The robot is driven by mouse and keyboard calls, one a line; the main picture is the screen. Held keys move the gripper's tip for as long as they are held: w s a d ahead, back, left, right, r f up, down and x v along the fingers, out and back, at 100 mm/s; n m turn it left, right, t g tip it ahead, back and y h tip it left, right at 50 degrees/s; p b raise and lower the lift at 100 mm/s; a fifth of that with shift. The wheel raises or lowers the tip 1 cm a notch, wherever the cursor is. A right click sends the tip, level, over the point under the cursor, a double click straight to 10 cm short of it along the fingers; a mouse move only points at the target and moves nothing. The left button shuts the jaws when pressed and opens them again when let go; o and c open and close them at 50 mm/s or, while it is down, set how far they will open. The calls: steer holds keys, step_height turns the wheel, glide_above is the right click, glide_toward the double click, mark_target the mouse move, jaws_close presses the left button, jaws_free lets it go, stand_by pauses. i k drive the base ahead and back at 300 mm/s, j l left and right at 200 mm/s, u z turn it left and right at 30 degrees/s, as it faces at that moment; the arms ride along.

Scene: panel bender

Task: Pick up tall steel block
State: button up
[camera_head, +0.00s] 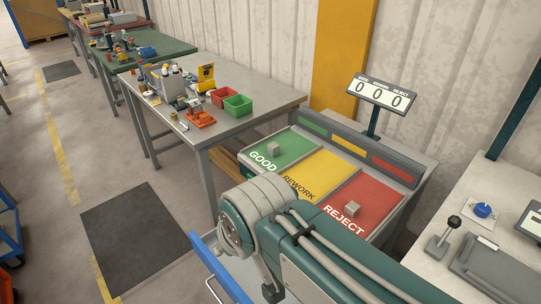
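A small grey metal block (273,148) stands on the green GOOD area (297,146) of the sorting table. Another small grey block (352,208) sits on the red REJECT area (371,196). Both look like steel. I cannot tell for certain which one is the tall block. The yellow REWORK area (322,170) between them shows no block, though its near part is partly hidden. My green and grey arm fills the bottom middle and covers the table's near edge. My gripper is not visible.
A counter display (381,94) reading 000 stands on a post behind the sorting table. A workbench (248,122) with red and green bins stands to the left. Floor on the left is mostly clear, with a dark mat (136,236).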

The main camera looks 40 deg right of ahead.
mark_target(273, 149)
steer(key=i+j+u, duration=0.35)
steer(key=j, duration=0.2)
steer(key=i+j+u, duration=0.4)
steer(key=i+j+z, duration=0.1)
steer(key=i+z, duration=0.2)
steer(key=i+j+z, duration=0.15)
steer(key=i+z, duration=0.3)
steer(key=z, duration=0.25)
steer(key=i+l+z, duration=0.1)
steer(key=z, duration=0.3)
steer(key=i+z, duration=0.15)
steer(key=z, duration=0.2)
steer(key=i+j+z, duration=0.15)
steer(key=z, duration=0.25)
steer(key=i+l+z, duration=0.1)
steer(key=i+z, duration=0.15)
steer(key=z, duration=0.25)
steer(key=i+z, duration=0.2)
steer(key=z, duration=0.25)
steer(key=i+z, duration=0.25)
steer(key=z, duration=0.25)
